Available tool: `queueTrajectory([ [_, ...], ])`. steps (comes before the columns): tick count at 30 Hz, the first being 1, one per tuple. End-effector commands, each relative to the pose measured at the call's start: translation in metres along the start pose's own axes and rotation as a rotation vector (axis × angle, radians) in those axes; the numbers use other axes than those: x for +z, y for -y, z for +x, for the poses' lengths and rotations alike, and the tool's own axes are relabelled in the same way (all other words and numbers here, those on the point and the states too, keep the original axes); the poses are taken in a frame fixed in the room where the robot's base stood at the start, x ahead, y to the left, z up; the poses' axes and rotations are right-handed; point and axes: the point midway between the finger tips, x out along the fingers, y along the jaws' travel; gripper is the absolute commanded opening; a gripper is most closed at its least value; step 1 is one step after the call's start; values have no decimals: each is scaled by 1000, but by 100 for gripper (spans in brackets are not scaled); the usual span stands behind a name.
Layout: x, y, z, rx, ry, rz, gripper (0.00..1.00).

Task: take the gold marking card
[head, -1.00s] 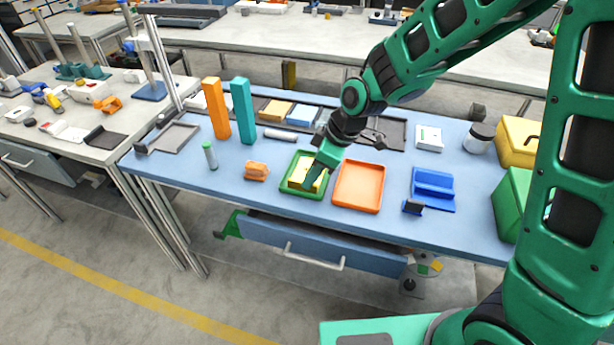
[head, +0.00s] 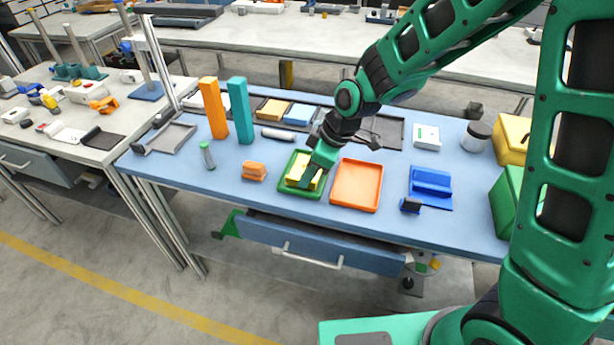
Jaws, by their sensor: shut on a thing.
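A yellow-gold piece, which looks like the gold marking card (head: 296,169), lies in the green tray (head: 284,187) on the blue bench. My gripper (head: 311,182) points down into this tray, with its fingers at the right part of the gold piece. It is shut on the piece, which still appears low inside the tray. The fingers and wrist hide part of the card and the tray's right side. The exact contact is too small to see.
An orange tray (head: 357,186) stands close at the right of the green tray. An orange block (head: 254,171) is to the left. Tall orange (head: 214,109) and teal (head: 241,111) blocks stand behind at left. A blue holder (head: 431,186) is further right.

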Motion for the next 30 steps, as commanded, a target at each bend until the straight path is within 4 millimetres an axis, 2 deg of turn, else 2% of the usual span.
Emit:
queueTrajectory([
  [7,-17,2,-36,3,-5,-4,0],
  [12,-36,42,-51,1,-4,-7,0],
  [19,-58,84,-70,1,-3,-5,0],
  [24,-67,102,-78,1,-2,-3,0],
  [30,-71,111,-82,1,0,-1,0],
])
